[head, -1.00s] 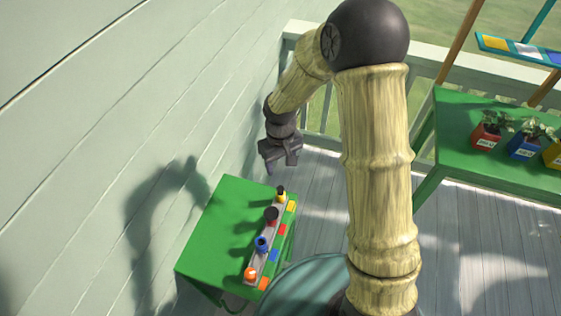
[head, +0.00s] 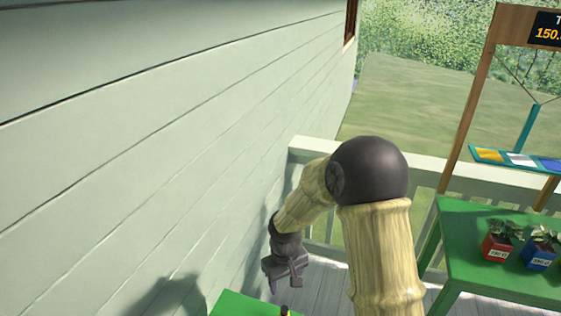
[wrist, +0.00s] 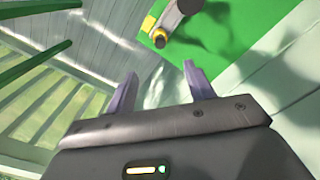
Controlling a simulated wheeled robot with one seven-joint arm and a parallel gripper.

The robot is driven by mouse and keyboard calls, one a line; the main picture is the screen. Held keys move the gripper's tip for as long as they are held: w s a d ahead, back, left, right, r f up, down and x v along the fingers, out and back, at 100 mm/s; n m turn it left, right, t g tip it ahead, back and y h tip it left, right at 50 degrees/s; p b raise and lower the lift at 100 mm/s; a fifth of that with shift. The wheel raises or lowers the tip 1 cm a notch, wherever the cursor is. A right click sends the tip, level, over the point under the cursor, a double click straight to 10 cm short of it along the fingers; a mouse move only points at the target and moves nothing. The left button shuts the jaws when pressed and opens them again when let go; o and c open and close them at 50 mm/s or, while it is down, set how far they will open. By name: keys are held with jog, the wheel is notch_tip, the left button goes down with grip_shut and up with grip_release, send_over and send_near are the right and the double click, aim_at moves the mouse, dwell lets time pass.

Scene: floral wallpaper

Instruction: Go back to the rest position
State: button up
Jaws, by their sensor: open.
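My gripper (head: 279,281) hangs from the bent bamboo-textured arm, left of the arm's upright part in the head view. It points down, above and behind the far edge of a green table (head: 243,306). In the wrist view my gripper (wrist: 161,92) shows two grey fingers spread apart with nothing between them. The green table (wrist: 230,55) lies beyond the fingers, with a grey rack (wrist: 180,12) at its edge. A yellow-and-dark knob (wrist: 158,38) sits at the rack's end. The rest of the rack is out of view.
A pale plank wall (head: 150,130) runs along the left, close to my arm. A white railing (head: 325,235) stands behind. At right, another green table (head: 480,235) holds a red pot (head: 496,248) and a blue pot (head: 540,257), below a wooden frame with a coloured panel (head: 518,158).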

jog(key=s+d+r+m+t, duration=0.2)
jog(key=s+d+r+m, duration=0.3)
jog(key=s+d+r, duration=0.5)
jog(key=s+d, duration=0.2)
jog(key=d, duration=0.1)
jog(key=shift+s+d+r+m+t, duration=0.2)
jog(key=shift+d+m+t, duration=0.05)
jog(key=shift+m+t, duration=0.05)
